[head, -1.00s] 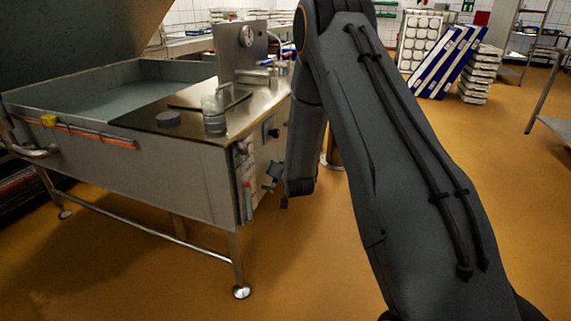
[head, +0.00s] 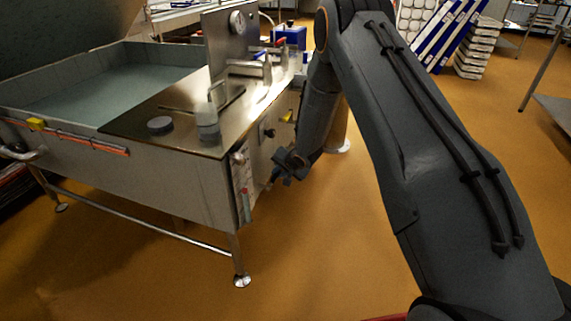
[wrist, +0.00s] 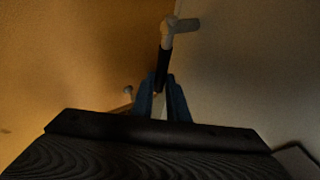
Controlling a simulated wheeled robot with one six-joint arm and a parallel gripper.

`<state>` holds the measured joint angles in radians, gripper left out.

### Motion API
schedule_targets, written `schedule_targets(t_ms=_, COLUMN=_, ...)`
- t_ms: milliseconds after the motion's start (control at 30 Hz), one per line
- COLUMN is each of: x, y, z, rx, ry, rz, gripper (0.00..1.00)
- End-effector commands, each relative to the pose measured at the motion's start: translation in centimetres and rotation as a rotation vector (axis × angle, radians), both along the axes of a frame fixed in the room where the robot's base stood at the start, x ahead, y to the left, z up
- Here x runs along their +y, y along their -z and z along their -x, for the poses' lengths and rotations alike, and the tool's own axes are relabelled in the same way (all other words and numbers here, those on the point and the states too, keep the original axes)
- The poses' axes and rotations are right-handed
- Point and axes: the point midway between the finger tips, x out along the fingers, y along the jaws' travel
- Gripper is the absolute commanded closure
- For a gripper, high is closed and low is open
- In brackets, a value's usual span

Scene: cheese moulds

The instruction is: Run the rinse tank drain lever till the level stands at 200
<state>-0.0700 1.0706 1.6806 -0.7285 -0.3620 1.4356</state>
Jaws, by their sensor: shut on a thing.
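The rinse tank (head: 150,185) is a steel basin on legs at left in the head view, with grey-green water (head: 110,90) inside. A narrow upright level gauge (head: 242,180) with a red mark is on its end wall; its numbers are too small to read. My gripper (head: 281,172) is low beside that end wall. In the wrist view my gripper (wrist: 163,88) is shut on the dark grip of the drain lever (wrist: 163,65). The lever runs up to a pale grey pivot (wrist: 178,25) by the tank wall. In the head view the gripper hides the lever.
A black knob (head: 267,132) and a yellow handle (head: 287,117) are on the end wall above my gripper. A steel panel with a round dial (head: 237,22) stands on the tank's deck. Stacked trays (head: 477,48) stand far right. The orange floor to the right is open.

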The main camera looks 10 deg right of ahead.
Motion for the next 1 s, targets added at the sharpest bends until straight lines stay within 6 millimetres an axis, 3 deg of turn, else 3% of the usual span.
schedule_targets(t_ms=567, x=-0.32, y=0.20, z=0.32, rx=0.015, ry=0.002, rz=-0.012, gripper=1.00)
schedule_targets(t_ms=600, x=-0.34, y=0.21, z=0.32, rx=0.016, ry=0.002, rz=-0.012, gripper=0.80)
schedule_targets(t_ms=667, x=-0.40, y=0.20, z=0.31, rx=0.016, ry=0.003, rz=-0.012, gripper=0.70)
schedule_targets(t_ms=1000, x=-0.67, y=-0.02, z=0.41, rx=0.016, ry=0.006, rz=-0.011, gripper=0.68)
